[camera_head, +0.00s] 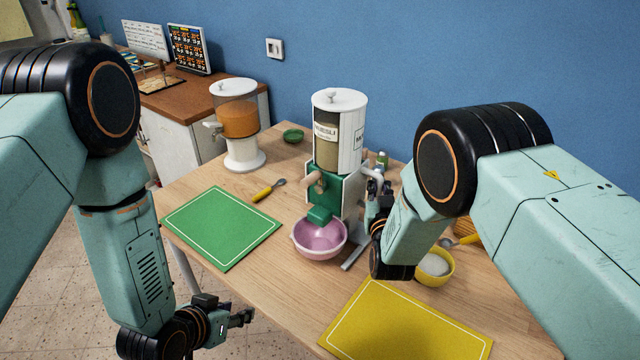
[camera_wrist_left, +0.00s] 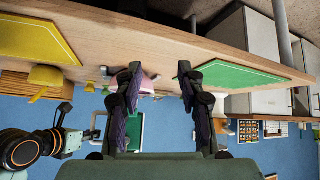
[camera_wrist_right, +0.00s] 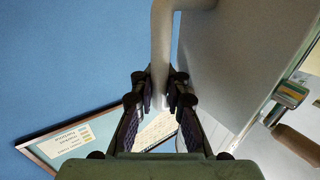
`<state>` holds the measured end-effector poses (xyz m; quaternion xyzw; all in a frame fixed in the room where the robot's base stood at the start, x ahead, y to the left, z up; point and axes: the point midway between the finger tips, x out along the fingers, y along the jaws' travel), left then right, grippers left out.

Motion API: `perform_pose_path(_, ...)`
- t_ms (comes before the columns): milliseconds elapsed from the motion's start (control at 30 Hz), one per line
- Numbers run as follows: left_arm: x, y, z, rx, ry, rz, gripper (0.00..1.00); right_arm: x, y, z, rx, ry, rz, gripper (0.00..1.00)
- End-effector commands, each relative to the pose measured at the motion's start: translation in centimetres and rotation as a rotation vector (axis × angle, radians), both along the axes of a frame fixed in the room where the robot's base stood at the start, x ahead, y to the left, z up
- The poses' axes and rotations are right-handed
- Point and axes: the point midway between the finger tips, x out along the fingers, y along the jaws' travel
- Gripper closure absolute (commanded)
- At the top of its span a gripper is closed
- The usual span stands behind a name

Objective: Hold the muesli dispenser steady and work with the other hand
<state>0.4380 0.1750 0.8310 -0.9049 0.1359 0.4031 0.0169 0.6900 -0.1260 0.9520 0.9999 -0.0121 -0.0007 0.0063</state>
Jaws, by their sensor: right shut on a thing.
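The muesli dispenser (camera_head: 338,140) stands upright on the table, with a clear hopper, white lid and green front. A wooden-coloured knob (camera_head: 309,179) sticks out at its front left. A pink bowl (camera_head: 320,238) sits below its green spout (camera_head: 319,215). My right gripper (camera_head: 377,192) is shut on the pale side handle (camera_wrist_right: 160,45) at the dispenser's right, seen between the fingers in the right wrist view. My left gripper (camera_head: 241,318) is open and empty, low in front of the table's near left edge; its parted fingers show in the left wrist view (camera_wrist_left: 159,85).
A green mat (camera_head: 221,227) lies left and a yellow mat (camera_head: 405,325) in front. A yellow bowl (camera_head: 435,267) with pale contents stands near my right arm. An orange-filled dispenser (camera_head: 240,125) and a yellow-handled spoon (camera_head: 267,190) are left of the muesli dispenser.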

Motion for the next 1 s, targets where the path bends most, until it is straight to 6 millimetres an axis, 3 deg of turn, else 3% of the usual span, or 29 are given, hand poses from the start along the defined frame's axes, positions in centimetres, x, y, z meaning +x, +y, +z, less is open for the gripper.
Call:
perform_pose_path(33,1.8,-0.6,1.1,-0.015,-0.065,-0.024,0.61,0.1,0.0,0.2,0.001,-0.005,-0.001,1.00)
perform_pose_path(200,7.1,-3.1,5.4,-0.081,-0.294,-0.115,0.61,0.1,0.0,0.2,0.001,-0.005,-0.001,1.00)
perform_pose_path(400,11.3,-6.0,11.3,-0.176,-0.559,-0.229,0.61,0.1,0.0,0.2,0.001,-0.006,-0.001,1.00)
perform_pose_path(600,12.5,-7.9,15.6,-0.265,-0.741,-0.306,0.61,0.1,0.0,0.2,0.001,-0.006,-0.001,1.00)
perform_pose_path(800,12.5,-8.3,16.7,-0.292,-0.783,-0.316,0.61,0.1,0.0,0.2,0.001,-0.006,-0.001,1.00)
perform_pose_path(1000,14.1,-9.5,16.7,-0.292,-0.785,-0.316,0.61,0.1,0.0,0.3,0.001,-0.006,-0.001,1.00)
